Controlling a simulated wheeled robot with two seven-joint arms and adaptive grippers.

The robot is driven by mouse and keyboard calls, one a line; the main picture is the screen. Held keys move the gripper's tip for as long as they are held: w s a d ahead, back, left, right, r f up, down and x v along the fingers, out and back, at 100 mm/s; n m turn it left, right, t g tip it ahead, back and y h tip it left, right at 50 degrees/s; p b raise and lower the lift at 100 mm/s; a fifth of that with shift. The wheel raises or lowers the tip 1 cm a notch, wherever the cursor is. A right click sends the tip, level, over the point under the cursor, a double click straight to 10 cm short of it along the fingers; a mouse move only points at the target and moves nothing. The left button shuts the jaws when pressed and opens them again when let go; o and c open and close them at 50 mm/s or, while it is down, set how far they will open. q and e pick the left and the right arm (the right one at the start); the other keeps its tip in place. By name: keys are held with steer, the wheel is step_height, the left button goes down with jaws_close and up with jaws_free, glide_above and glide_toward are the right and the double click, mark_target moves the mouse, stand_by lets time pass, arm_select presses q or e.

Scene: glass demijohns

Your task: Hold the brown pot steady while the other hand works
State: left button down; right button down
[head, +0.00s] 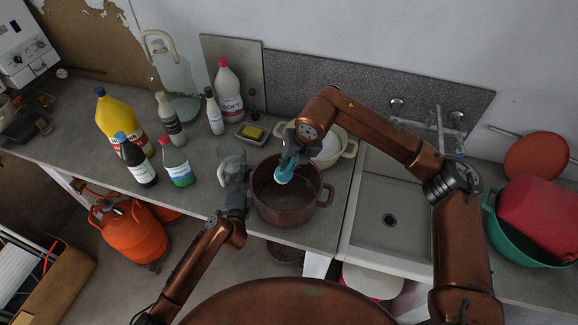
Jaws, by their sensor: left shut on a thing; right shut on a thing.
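The brown pot (287,208) stands upright on the grey worktop near its front edge. Its right handle (326,196) is in plain view. My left gripper (242,187) is shut at the pot's left side, where the other handle would be; the gripper hides the grip itself. My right gripper (289,157) is shut on a light blue object (284,174), over the pot's opening. The blue object is small and partly covered by the fingers, so I cannot tell exactly what it is or whether it touches the pot.
A cream pot (348,150) stands just behind the brown pot. A sponge in a dish (251,133) and several bottles, including a green one (177,162), stand left. The sink (389,220) is right, beside a green basin (508,240). A glass demijohn (174,78) stands at the back.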

arm_select(q)
steer(key=c, duration=1.8)
jaws_free()
steer(key=s, duration=1.2)
steer(key=shift+a+r, duration=0.3)
steer(key=shift+a, duration=0.05)
